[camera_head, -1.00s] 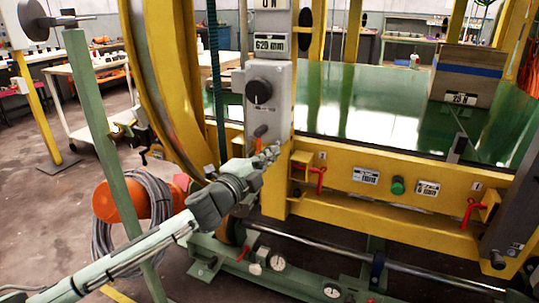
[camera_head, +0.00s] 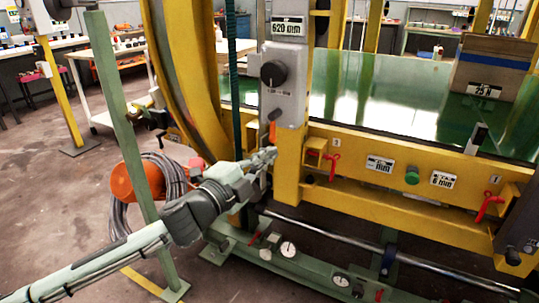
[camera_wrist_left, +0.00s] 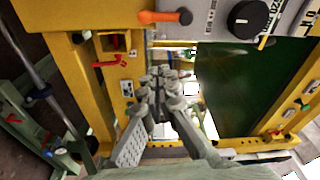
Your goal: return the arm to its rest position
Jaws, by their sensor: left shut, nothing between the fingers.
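My left gripper (camera_head: 266,158) is at the end of the pale green arm that comes in from the lower left. It is shut and empty, in front of the yellow post below the grey control panel (camera_head: 291,92). In the left wrist view the gripper (camera_wrist_left: 160,75) has its fingers together with nothing between them. The panel carries a black knob (camera_head: 273,73) and an orange-red lever (camera_head: 272,131), which is just above the fingertips in the head view. The lever (camera_wrist_left: 165,17) also shows at the top of the wrist view, apart from the fingers. My right gripper is not in view.
The yellow frame (camera_head: 345,188) has red clamps (camera_head: 334,165) and a green button (camera_head: 412,175). A green plate (camera_head: 380,95) lies behind it. A green post (camera_head: 118,110) and an orange cylinder with coiled cable (camera_head: 172,190) stand near my arm. Open floor (camera_head: 50,220) is at the left.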

